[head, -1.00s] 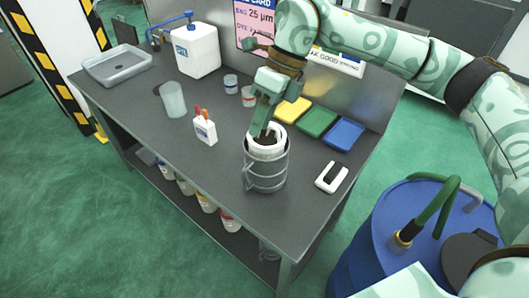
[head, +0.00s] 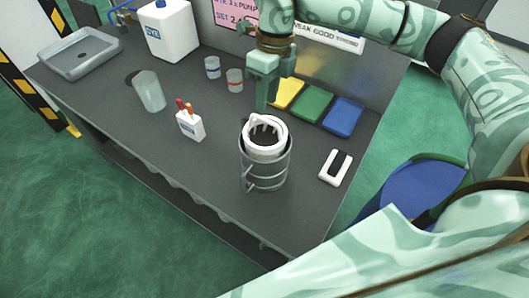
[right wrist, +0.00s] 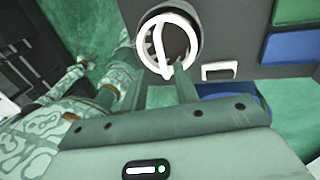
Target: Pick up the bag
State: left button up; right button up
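The bag shows as a white ring (head: 250,146) with a white handle arched over it and a dark inside; the rest is hidden. It sits in the top of a grey metal holder (head: 266,178) on the bench. My right gripper (head: 262,110) is just behind and above the ring, pointing down, apart from it as far as I can tell. In the right wrist view its two fingers (right wrist: 160,84) stand apart with nothing held between them, and the ring (right wrist: 143,44) lies beyond their tips. My left gripper is not in view.
Yellow, green (head: 312,103) and blue (head: 343,117) pads lie behind the holder, and a white U-shaped piece (head: 327,177) to its right. A blue drum (head: 415,190) is beyond the right edge.

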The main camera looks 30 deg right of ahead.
aim_at(265, 119)
jog(key=shift+a+f, duration=0.1)
jog(key=shift+f, duration=0.8)
jog(key=f, duration=0.5)
jog(key=shift+s+a, duration=0.3)
jog(key=shift+s, duration=0.1)
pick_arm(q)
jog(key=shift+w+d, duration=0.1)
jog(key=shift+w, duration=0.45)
pick_arm(e)
grip_shut()
